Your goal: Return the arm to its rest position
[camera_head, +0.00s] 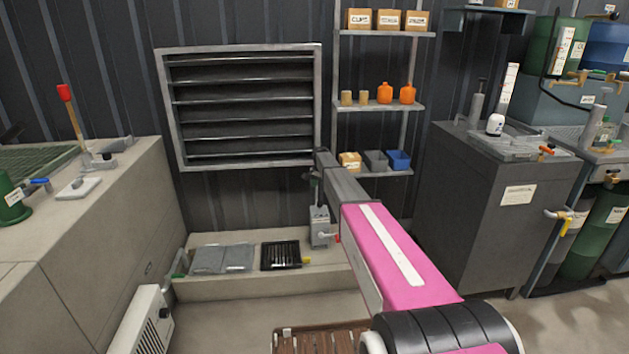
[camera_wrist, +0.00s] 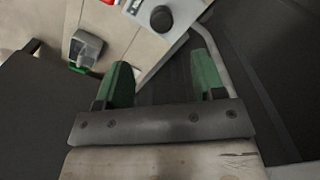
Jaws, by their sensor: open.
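My arm (camera_head: 390,255) shows in the head view as a pink link that reaches from the lower right up and away. A dark grey link continues from it toward the wall below the louvre. The far end of the arm is small there, and I cannot make out the fingers. In the wrist view my gripper (camera_wrist: 161,75) has two green fingers well apart, with nothing between them.
A grey box with a red-tipped lever (camera_head: 320,228) stands on the low ledge (camera_head: 230,288), close by the arm's far end. A concrete block (camera_head: 90,220) is at left, a dark cabinet (camera_head: 490,210) at right. Shelves (camera_head: 385,106) hold orange bottles. A black knob (camera_wrist: 162,18) shows beyond the fingers.

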